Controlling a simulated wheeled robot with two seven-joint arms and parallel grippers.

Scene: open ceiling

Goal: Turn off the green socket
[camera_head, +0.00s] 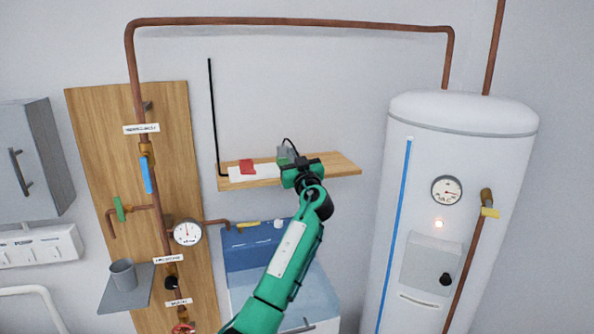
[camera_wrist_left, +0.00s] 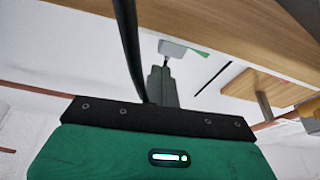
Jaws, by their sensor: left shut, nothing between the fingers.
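The green socket (camera_head: 284,154) appears as a small grey-green box on the wall just above the wooden shelf, with a black cable looping from it. My left gripper (camera_head: 299,167) is right in front of it and partly covers it. In the left wrist view, a pale box with a green part (camera_wrist_left: 183,50) lies just beyond the tips of the left gripper (camera_wrist_left: 164,66). The gripper is shut and empty. I cannot tell whether the tips touch the box. The switch position is not readable. My right gripper is not in view.
The wooden shelf (camera_head: 338,166) holds a white sheet (camera_head: 247,175) and a red item (camera_head: 246,166). A white boiler (camera_head: 463,118) stands to the right. A wooden panel (camera_head: 178,125) with copper pipes, valves and a gauge (camera_head: 187,232) is on the left. A blue-topped unit (camera_head: 245,255) stands below.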

